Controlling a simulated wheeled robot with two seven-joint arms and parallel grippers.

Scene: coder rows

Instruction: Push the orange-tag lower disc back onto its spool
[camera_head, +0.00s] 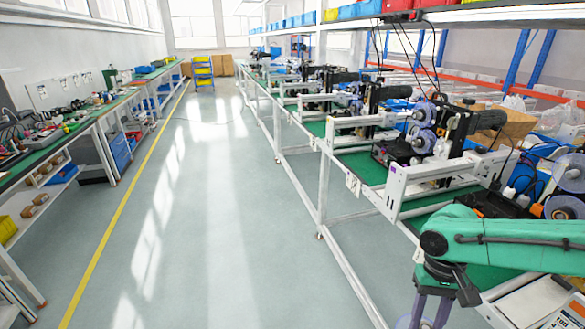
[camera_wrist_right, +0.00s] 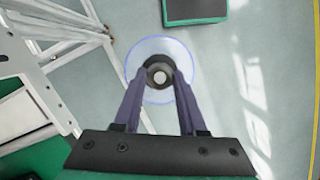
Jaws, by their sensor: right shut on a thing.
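A translucent bluish disc (camera_wrist_right: 148,52) with a dark hub is between the purple fingers of my right gripper (camera_wrist_right: 158,82) in the right wrist view. The fingers are shut on the hub, and the disc is over the floor. In the head view my right gripper (camera_head: 426,309) points down at the bottom, beside the bench frame. Two spools show on the nearest coder at the right edge: an upper one with a purple disc (camera_head: 570,172) and a lower spool (camera_head: 563,212) with orange-brown around its hub. I cannot read any tag. My left gripper is not in view.
A row of coders on white frames (camera_head: 400,188) runs back along the right bench. Another coder with purple discs (camera_head: 424,140) stands behind the nearest. The aisle floor (camera_head: 205,200) is clear. A workbench (camera_head: 72,140) lines the left side.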

